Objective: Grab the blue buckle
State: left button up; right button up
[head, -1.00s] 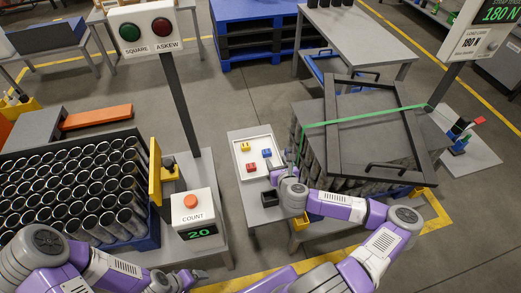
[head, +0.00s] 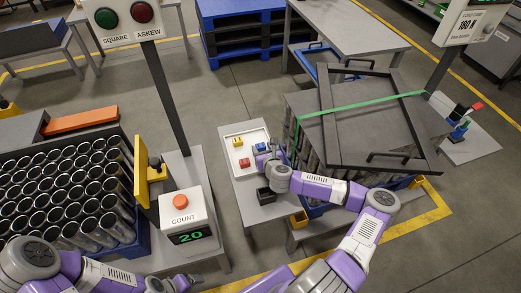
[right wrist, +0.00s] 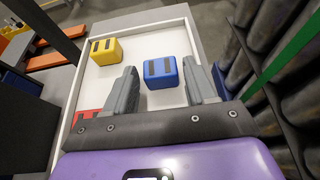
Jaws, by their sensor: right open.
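The blue buckle (right wrist: 161,72) lies in a white tray (head: 227,131), with two dark slots on its top. In the head view the blue buckle (head: 261,147) shows just beyond my right gripper (head: 265,158). In the right wrist view my right gripper (right wrist: 162,88) is open, and the blue buckle is ahead of and partly between its two fingers, nearer the right one. I cannot tell if a finger touches it. A yellow buckle (right wrist: 106,51) and a red buckle (right wrist: 88,115) lie in the same tray. My left gripper (head: 180,284) is low at the bottom edge, its jaws unclear.
A strapped stack of cans with a dark top frame (head: 330,125) stands right of the tray. A small black box (head: 266,195) sits on the table in front of the tray. The count box (head: 186,214) and a crate of cans (head: 60,190) are at left.

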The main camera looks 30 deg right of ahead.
jog(key=shift+w+d+f, duration=0.1)
jog(key=shift+w, duration=0.2)
jog(key=shift+c, duration=0.3)
jog(key=c, duration=0.8)
jog(key=shift+o, duration=0.2)
